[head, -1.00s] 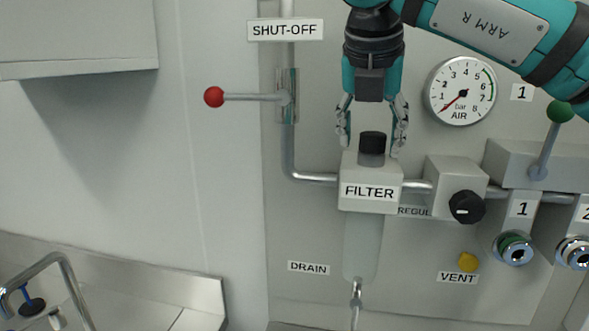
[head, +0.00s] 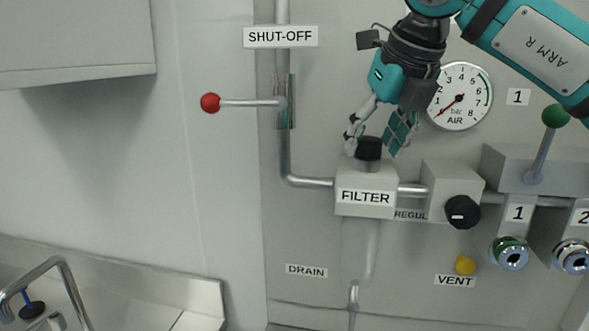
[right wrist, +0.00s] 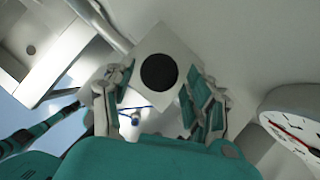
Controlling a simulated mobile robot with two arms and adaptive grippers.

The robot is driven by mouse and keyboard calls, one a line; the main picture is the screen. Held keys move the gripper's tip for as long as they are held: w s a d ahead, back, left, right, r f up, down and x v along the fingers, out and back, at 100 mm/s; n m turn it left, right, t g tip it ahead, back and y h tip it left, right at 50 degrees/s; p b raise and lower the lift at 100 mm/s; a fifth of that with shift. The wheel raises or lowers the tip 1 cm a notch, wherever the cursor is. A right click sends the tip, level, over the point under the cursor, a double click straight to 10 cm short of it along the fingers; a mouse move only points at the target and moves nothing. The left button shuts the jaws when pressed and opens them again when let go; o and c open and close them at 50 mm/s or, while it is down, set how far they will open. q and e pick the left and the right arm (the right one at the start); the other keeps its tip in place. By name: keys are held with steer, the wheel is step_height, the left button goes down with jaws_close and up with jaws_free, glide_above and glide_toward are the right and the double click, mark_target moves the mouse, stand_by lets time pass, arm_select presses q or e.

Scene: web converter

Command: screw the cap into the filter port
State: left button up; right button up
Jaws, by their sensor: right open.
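The black cap (head: 368,148) sits upright on top of the filter block (head: 378,180), which bears the FILTER label, so the port under it is hidden. My right gripper (head: 378,138) is above the cap, pointing down, with its fingers open on either side of it. In the right wrist view the cap (right wrist: 159,71) is a dark disc on the pale block, beyond the open fingers (right wrist: 160,100). I cannot see clear contact between fingers and cap.
The shut-off lever with a red knob (head: 210,103) is to the left. The air gauge (head: 460,97) is close right of my gripper. The black regulator knob (head: 462,211) and the green-knobbed lever (head: 554,116) are further right. The wall left of the filter is mostly clear.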

steer(key=shift+a+r, duration=0.1)
steer(key=shift+a, duration=0.1)
steer(key=shift+n+y+p, duration=0.3)
steer(key=shift+n+p, duration=0.15)
steer(key=shift+n, duration=0.15)
steer(key=shift+d+n+g+y+p, duration=0.25)
steer(key=shift+n+p, duration=0.1)
steer(key=shift+n, duration=0.25)
steer(key=shift+d+n+g+y+p, duration=0.15)
steer(key=shift+n+y+p, duration=0.15)
steer(key=shift+n, duration=0.3)
steer(key=shift+a, duration=0.1)
steer(key=shift+a+n, duration=0.1)
steer(key=shift+n, duration=0.2)
